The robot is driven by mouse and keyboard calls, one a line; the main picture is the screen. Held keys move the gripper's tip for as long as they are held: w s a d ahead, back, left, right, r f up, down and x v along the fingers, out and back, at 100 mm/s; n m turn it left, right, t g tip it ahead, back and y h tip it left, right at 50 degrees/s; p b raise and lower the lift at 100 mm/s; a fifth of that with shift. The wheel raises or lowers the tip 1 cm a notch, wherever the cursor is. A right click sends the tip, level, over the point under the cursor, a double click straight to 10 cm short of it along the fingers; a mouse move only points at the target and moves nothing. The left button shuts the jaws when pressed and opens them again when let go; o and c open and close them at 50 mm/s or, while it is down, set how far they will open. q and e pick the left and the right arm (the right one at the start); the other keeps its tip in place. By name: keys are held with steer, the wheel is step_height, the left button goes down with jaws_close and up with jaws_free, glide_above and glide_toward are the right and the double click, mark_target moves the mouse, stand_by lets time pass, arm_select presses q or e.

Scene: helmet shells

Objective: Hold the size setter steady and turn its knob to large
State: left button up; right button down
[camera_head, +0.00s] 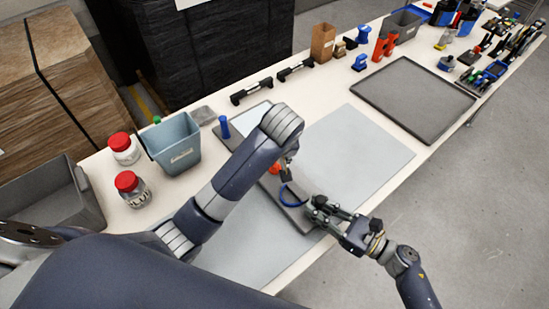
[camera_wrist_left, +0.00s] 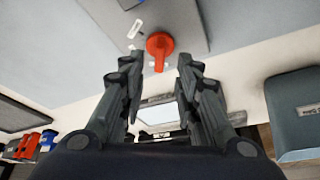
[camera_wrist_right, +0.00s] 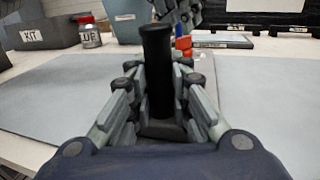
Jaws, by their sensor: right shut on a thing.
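My right gripper (camera_head: 318,208) is shut on the setter's upright black handle (camera_wrist_right: 157,65) at the near end. My left gripper (camera_wrist_left: 157,72) is open, its fingers apart on either side of the knob and not visibly touching it. In the head view my left arm hides part of that gripper.
A grey-blue bin (camera_head: 177,143) and red-lidded jars (camera_head: 132,188) stand to the left. A blue peg (camera_head: 224,127) stands near a pale panel behind. A dark tray (camera_head: 414,96) lies to the right. The pale mat (camera_head: 362,152) around the setter is largely clear.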

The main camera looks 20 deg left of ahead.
arm_select(q)
steer(key=v, duration=0.4)
arm_select(e)
steer(key=c, duration=1.4)
jaws_free()
steer(key=shift+d, duration=0.1)
arm_select(q)
step_height(320, 180, down, 2)
steer(key=shift+f+b, duration=0.1)
steer(key=shift+b, duration=0.95)
steer(key=shift+f, duration=0.1)
arm_select(e)
steer(key=shift+v, duration=9.4)
